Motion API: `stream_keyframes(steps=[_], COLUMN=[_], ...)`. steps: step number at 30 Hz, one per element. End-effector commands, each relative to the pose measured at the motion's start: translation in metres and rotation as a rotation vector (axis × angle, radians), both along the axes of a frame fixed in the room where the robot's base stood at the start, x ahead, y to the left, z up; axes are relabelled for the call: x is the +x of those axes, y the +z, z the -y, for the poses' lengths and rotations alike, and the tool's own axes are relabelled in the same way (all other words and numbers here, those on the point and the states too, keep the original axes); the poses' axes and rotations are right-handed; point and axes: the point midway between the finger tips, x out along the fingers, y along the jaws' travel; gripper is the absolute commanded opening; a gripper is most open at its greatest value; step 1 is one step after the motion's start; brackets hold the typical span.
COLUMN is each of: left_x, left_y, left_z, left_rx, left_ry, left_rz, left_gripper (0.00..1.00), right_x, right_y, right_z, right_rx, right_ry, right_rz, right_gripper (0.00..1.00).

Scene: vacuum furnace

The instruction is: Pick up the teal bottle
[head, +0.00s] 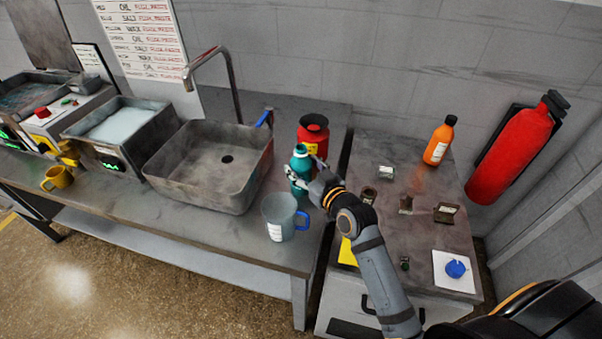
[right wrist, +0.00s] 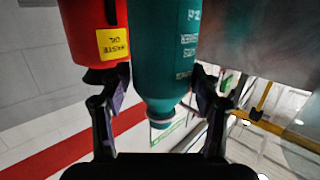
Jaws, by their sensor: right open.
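My right gripper (head: 298,178) is at the bottle's side, reaching in from the right. In the right wrist view the teal bottle (right wrist: 165,50) lies between the two fingers of my open right gripper (right wrist: 160,85), one finger on each side. The picture there is turned, with the bottle's neck and cap pointing down. I cannot tell whether either finger touches it. My left gripper is not in view.
A red container (head: 313,140) with a yellow waste oil label stands close behind the bottle. A grey jug (head: 280,217) with a blue handle stands in front. The sink (head: 208,165) is to the left. An orange bottle (head: 438,143) and small items are on the right cabinet.

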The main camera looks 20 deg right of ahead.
Motion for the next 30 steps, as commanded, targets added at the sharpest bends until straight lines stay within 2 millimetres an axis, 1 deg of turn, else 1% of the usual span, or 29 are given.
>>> stream_keyframes(steps=[6, 9, 16, 17, 27, 28, 30], left_x=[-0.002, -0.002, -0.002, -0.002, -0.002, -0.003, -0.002], left_y=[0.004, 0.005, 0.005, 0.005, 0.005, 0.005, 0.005], left_z=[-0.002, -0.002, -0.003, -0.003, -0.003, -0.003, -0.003], left_rx=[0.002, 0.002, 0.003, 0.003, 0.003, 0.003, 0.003], left_ry=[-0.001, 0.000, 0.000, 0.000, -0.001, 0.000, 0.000], left_rz=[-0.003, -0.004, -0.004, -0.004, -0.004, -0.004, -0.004], left_gripper=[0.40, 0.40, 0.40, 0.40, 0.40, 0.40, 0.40], right_x=[0.035, 0.046, 0.049, 0.049, 0.048, 0.048, 0.048], right_y=[-0.003, -0.006, -0.007, -0.007, -0.008, -0.008, -0.008], right_z=[-0.007, -0.009, -0.009, -0.009, -0.009, -0.009, -0.009], right_rx=[0.003, 0.002, 0.001, 0.001, 0.001, 0.001, 0.001], right_ry=[0.000, 0.000, 0.000, 0.000, 0.000, 0.000, 0.000], right_rz=[0.001, 0.001, 0.001, 0.001, 0.000, 0.000, 0.000], right_gripper=[0.63, 0.63, 0.63, 0.62, 0.16, 0.12, 0.09])
